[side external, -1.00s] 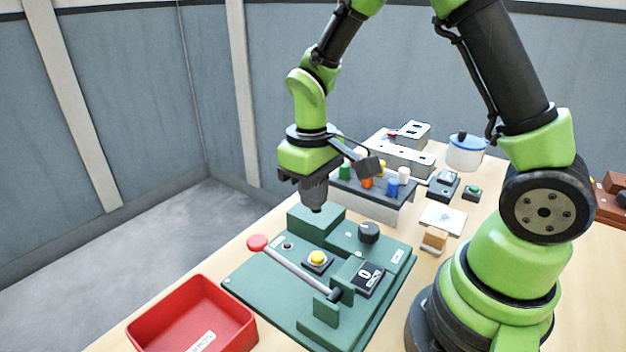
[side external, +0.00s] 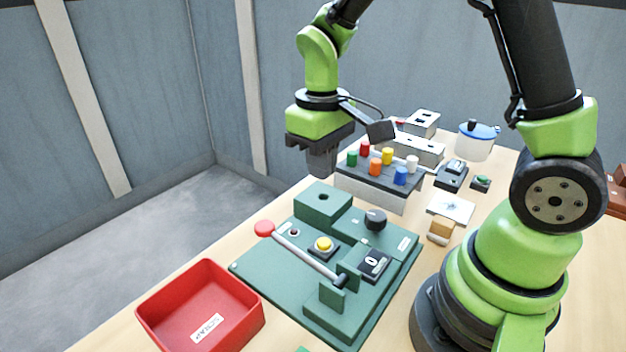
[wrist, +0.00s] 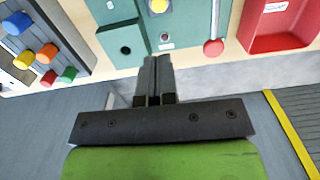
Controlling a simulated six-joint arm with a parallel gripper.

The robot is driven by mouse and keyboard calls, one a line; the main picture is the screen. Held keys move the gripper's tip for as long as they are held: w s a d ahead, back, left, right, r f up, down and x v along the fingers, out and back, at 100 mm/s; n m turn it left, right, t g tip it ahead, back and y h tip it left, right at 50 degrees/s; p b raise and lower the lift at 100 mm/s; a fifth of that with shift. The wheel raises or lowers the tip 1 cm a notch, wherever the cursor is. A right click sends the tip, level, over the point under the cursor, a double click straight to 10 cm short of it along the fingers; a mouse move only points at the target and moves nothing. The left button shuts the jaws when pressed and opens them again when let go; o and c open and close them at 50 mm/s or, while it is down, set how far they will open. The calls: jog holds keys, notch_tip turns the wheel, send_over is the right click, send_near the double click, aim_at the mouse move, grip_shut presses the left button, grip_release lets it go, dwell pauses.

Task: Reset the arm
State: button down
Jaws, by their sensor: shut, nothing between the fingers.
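My gripper (side external: 322,172) hangs pointing down above the table, above and behind the green block with a hole (side external: 323,203). Its fingers are shut and empty. In the wrist view the closed fingertips (wrist: 157,62) show beside the same block (wrist: 122,44), apart from it. The green winding machine (side external: 395,262) carries a lever with a red knob (side external: 264,228), a yellow button (side external: 323,244), a black dial (side external: 375,219) and a counter reading 0 (side external: 374,262).
A red bin (side external: 165,322) stands at the front left. Behind the machine is a rack (side external: 372,196) with several coloured pegs. A white pot with a blue lid (side external: 476,142) and small boxes stand at the back right. The table edge runs along the left.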

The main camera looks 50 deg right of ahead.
jog(key=s+a+r+m+t+y, duration=0.2)
jog(key=s+r+t, duration=0.5)
jog(key=s+r, duration=0.6)
jog(key=shift+a+r+m, duration=0.3)
jog(key=shift+r+m, duration=0.25)
jog(key=shift+m, duration=0.35)
